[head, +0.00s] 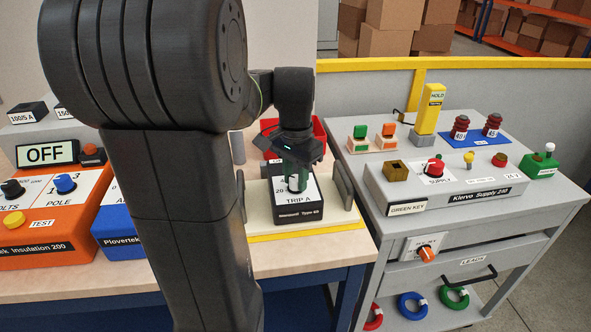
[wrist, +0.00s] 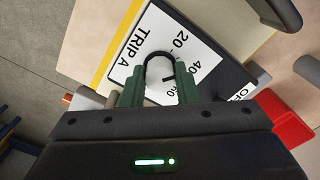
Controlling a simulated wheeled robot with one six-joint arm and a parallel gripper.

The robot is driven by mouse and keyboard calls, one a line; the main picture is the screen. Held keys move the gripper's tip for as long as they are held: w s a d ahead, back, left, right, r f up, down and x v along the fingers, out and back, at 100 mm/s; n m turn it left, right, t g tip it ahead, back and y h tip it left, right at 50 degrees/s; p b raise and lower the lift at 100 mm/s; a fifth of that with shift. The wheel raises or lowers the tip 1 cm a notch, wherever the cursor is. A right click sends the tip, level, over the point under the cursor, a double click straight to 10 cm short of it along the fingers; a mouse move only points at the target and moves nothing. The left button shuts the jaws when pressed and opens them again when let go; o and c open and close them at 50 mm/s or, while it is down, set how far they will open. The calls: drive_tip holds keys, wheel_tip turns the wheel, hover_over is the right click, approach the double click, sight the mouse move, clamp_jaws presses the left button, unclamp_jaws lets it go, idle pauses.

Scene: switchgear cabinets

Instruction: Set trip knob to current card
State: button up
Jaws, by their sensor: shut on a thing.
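The trip unit (head: 306,213) is a dark block with a white "TRIP A" face, standing on a cream board on the bench. In the wrist view its dial face (wrist: 133,48) shows "20", "40" and part of another number. The trip knob (wrist: 158,68) is grey-white with a black outline, between the green fingers. My gripper (wrist: 156,92) is shut on it; in the head view my gripper (head: 296,180) reaches down onto the unit's face. I cannot tell exactly which mark the knob points at. No current card can be clearly identified.
A red bin (head: 318,130) stands behind the unit, and grey posts (head: 340,187) flank it. An orange tester (head: 40,235) with an "OFF" display is at left. A grey trolley (head: 350,140) at right carries a supply box (head: 450,188) and a yellow "HOLD" block (head: 430,110).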

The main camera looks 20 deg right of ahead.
sight(296, 178)
drive_tip(key=m+p, duration=0.1)
drive_tip(key=m, duration=0.3)
drive_tip(key=shift+r+m+p, duration=0.1)
drive_tip(key=shift+m+p, duration=0.2)
drive_tip(key=shift+p, duration=0.05)
idle(0.4)
drive_tip(key=o, duration=1)
wheel_tip(296, 178, up, 14)
drive_tip(key=shift+f+p, duration=0.15)
drive_tip(key=shift+p, duration=0.2)
drive_tip(key=shift+f, duration=0.15)
